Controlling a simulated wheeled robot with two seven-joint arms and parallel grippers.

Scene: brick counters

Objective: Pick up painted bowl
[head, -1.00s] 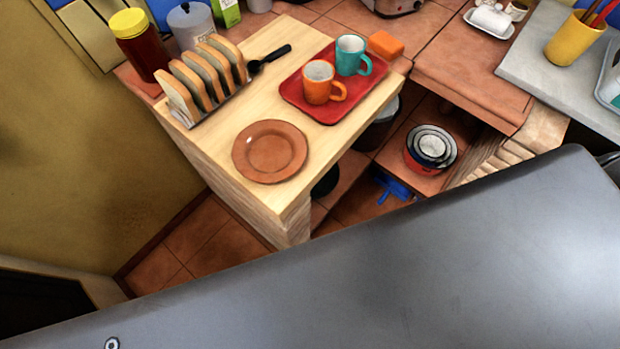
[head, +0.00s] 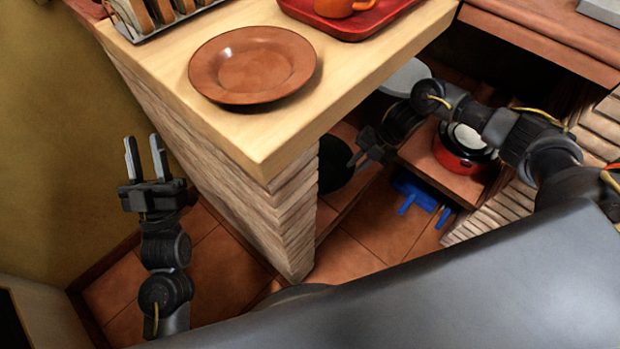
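A red bowl (head: 450,161) with white and dark rims showing inside it sits on the lower shelf, right of centre. It looks like part of a nested stack and may be the painted bowl; my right forearm covers part of it. My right gripper (head: 358,161) is to the left of the bowl, apart from it, in front of the opening under the counter. Its two small fingers look apart, with nothing between them. My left gripper (head: 146,158) points up, left of the brick counter end, open and empty.
A brown plate (head: 253,64) lies on the wooden counter (head: 262,132), with a red tray (head: 352,26) and an orange mug (head: 338,6) behind. A toast rack stands at upper left. A blue object (head: 414,190) lies below the shelf.

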